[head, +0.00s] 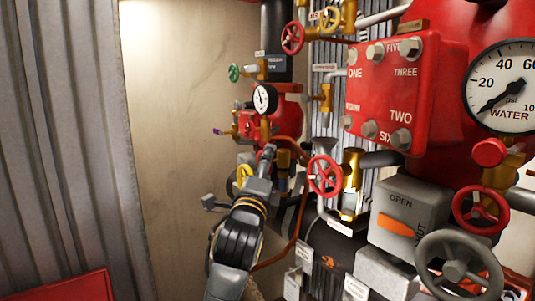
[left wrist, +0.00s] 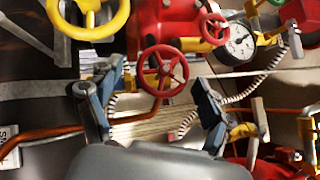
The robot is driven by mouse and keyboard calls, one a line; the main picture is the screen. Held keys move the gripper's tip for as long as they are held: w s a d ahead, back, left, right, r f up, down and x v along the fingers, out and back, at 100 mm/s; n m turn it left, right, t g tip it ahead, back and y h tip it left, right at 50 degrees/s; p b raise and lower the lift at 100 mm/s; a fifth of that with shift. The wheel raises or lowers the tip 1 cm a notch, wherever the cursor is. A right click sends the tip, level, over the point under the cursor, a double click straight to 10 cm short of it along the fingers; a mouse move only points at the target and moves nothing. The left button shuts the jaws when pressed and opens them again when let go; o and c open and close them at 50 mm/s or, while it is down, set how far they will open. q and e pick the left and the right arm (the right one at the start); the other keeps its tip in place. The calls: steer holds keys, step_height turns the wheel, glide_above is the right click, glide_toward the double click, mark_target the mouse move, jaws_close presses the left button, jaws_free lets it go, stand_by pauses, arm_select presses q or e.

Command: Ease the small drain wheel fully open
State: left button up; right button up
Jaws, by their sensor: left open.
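A small red handwheel (left wrist: 163,71) shows between the fingertips of my left gripper (left wrist: 157,84) in the left wrist view. The fingers are open on either side of it, and I see no clear contact. No readable label tells me whether it is the drain wheel. In the head view my left gripper (head: 267,155) reaches in among the pipes, and I cannot pick out this wheel there. My right gripper is not in view.
Another red wheel (left wrist: 215,29) and a gauge (left wrist: 240,42) sit close by. An orange-brown pipe (left wrist: 40,138) runs at the left. Red wheels (head: 325,176) (head: 482,209), a grey wheel (head: 457,268) and a grey OPEN box (head: 405,215) crowd the right. The beige wall (head: 180,110) is bare.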

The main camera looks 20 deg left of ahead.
arm_select(q)
steer(key=shift+p+x, duration=0.3)
steer(key=shift+x, duration=0.6)
steer(key=shift+w+r, duration=0.15)
steer(key=c, duration=1.2)
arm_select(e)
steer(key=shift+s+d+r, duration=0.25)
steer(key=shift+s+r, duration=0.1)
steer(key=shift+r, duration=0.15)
